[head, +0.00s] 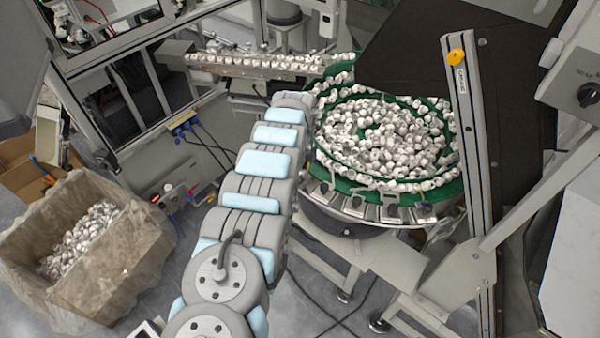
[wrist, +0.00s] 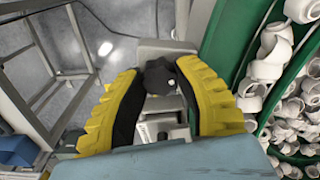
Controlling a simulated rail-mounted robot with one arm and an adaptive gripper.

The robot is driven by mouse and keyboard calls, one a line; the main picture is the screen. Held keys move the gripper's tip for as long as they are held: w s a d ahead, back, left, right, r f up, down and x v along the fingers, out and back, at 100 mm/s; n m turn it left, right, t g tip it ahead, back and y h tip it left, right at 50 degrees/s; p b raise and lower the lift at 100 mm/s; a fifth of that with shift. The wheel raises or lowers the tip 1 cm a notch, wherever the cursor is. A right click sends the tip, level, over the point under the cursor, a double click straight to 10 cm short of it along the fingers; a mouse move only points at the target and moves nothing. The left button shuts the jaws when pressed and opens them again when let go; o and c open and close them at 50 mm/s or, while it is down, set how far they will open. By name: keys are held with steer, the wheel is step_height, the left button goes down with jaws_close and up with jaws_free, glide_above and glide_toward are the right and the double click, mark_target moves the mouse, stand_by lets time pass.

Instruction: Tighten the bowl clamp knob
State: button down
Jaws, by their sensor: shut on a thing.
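The bowl clamp knob (wrist: 160,77) is dark and lobed, and shows in the wrist view on a grey clamp beside the green bowl wall (wrist: 226,45). My gripper (wrist: 158,74), with yellow ribbed fingers and black inner pads, is shut on the knob, one fingertip on each side. In the head view the green feeder bowl (head: 352,187) is full of white caps. Several dark knobs show on clamps along its front rim. My arm reaches toward the bowl's left side there and hides the gripper and the gripped knob.
A linear track (head: 240,66) with white caps runs behind the arm. A grey post (head: 470,150) stands right of the bowl. A lined box of caps (head: 120,265) sits at lower left. Cables lie on the floor. In the wrist view, a metal frame (wrist: 50,70) stands at left.

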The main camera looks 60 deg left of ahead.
steer(key=shift+f, duration=0.1)
stand_by(0.3)
steer(key=c, duration=0.7)
jaws_free()
steer(key=shift+o, duration=0.2)
step_height(320, 180, up, 12)
stand_by(0.6)
